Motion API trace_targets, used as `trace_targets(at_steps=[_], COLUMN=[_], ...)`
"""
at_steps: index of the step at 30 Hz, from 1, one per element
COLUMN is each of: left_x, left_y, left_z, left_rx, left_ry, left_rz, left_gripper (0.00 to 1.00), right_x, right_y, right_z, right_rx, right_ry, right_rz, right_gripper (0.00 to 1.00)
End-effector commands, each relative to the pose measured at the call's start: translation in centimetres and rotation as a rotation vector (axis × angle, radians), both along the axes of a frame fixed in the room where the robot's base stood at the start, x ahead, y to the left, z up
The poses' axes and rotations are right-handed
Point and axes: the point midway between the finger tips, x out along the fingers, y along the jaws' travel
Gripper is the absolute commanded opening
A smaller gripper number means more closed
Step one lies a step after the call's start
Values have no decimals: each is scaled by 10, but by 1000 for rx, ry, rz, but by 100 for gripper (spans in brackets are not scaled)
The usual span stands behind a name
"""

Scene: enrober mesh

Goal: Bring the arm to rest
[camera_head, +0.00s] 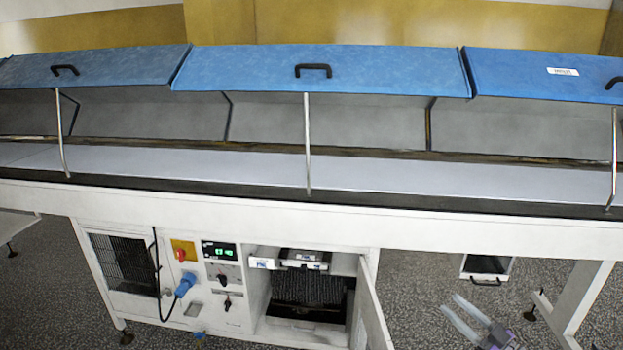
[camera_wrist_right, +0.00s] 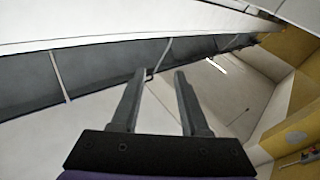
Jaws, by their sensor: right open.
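My right gripper (camera_head: 451,303) shows low at the right in the head view, in front of the long white machine (camera_head: 330,222) and over the speckled floor. Its two pale fingers point up and to the left. In the right wrist view the gripper (camera_wrist_right: 160,76) is open, with its two dark fingers apart and nothing between them. It touches nothing that I can see. Most of my right arm is out of the picture. My left gripper is in neither view.
Blue lids (camera_head: 320,70) with black handles stand raised on metal struts. Below are a control panel (camera_head: 219,265) and an open cabinet door (camera_head: 373,310). A small drawer-like box (camera_head: 487,266) hangs under the machine, near a white leg (camera_head: 582,295). Speckled floor (camera_head: 420,285) is bare between.

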Motion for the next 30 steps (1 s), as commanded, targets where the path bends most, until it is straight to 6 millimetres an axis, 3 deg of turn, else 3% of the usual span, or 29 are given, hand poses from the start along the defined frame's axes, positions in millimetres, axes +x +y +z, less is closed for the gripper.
trace_targets(at_steps=[1,4,7,11,14,19,24,27,30], left_x=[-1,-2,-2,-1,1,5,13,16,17], left_y=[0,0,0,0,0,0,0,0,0], left_z=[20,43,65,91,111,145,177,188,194], left_rx=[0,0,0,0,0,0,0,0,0], left_ry=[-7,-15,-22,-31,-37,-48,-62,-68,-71], left_rz=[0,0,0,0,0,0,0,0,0], left_gripper=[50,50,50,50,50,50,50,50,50], right_x=[7,17,14,-8,-37,-110,-201,-242,-268], right_y=[11,17,23,34,49,95,155,182,198], right_z=[46,107,149,175,175,147,110,95,87], right_rx=[12,36,61,83,83,32,-71,-129,-166], right_ry=[-29,-50,-10,128,294,659,1034,1181,1266], right_rz=[-80,-279,-464,-664,-772,-833,-728,-643,-582], right_gripper=[45,45,45,45,45,45,45,45,45])
